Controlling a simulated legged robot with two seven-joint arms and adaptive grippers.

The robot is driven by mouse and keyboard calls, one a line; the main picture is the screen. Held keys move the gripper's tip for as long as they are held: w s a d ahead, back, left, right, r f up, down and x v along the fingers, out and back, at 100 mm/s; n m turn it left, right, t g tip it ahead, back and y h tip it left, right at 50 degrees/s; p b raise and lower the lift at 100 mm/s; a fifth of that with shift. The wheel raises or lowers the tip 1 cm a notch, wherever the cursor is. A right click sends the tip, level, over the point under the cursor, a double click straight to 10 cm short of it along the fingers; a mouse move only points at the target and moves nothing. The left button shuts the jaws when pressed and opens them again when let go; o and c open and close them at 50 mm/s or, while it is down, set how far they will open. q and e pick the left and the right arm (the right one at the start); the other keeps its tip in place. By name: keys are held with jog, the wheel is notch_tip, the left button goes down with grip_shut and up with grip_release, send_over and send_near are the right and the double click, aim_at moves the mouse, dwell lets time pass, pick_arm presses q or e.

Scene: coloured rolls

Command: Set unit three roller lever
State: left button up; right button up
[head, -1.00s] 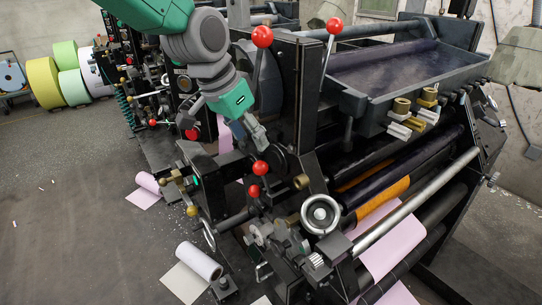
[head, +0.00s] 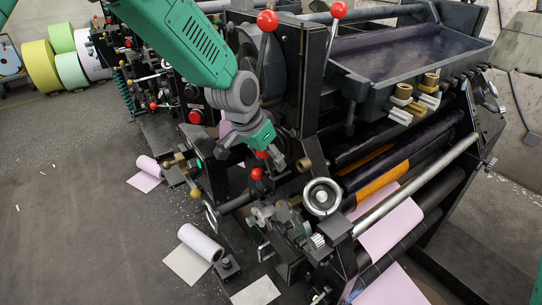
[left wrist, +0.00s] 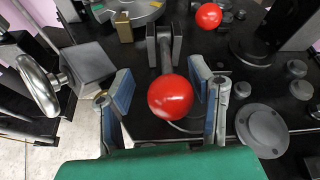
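My left gripper (head: 279,163) is at the near side of the printing unit, close to two lower red lever knobs. One red knob (head: 257,173) shows just below and left of it; the other (head: 262,154) is partly hidden by the gripper. In the left wrist view my gripper (left wrist: 162,80) is open, with one blue-padded finger on each side of a red ball knob (left wrist: 170,97) on a dark lever. The fingers look apart from the ball. A second red knob (left wrist: 208,15) is farther off at upper right. My right gripper is not in view.
Two tall levers with red knobs (head: 267,20) (head: 339,10) rise beside the ink tray (head: 390,55). A handwheel (head: 322,197) sits right of and below my gripper. A white roll (head: 200,243) lies on the floor at lower left, where there is free room.

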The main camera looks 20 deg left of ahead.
pick_arm(q)
jog(key=shift+w+a+f, duration=0.15)
jog(key=shift+a, duration=0.8)
jog(key=c, duration=1)
jog(key=shift+d, duration=0.25)
grip_shut()
jog(key=shift+d+r, duration=0.25)
jog(key=shift+d, duration=0.25)
jog(key=shift+w+a, duration=0.1)
jog(key=shift+a, duration=0.3)
jog(key=shift+a+t+h+b, duration=0.1)
jog(key=shift+t+h+b, duration=0.2)
jog(key=shift+t, duration=0.1)
jog(key=shift+f+b, duration=0.1)
jog(key=shift+b, duration=0.2)
jog(key=s+a+f+t+h+b, duration=0.3)
jog(key=s+f+t+h+b, duration=0.2)
jog(key=b, duration=1)
jog(key=shift+f+t, duration=0.5)
jog(key=shift+t, duration=0.5)
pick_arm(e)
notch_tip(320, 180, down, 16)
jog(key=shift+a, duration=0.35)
pick_arm(q)
jog(key=shift+f, duration=0.1)
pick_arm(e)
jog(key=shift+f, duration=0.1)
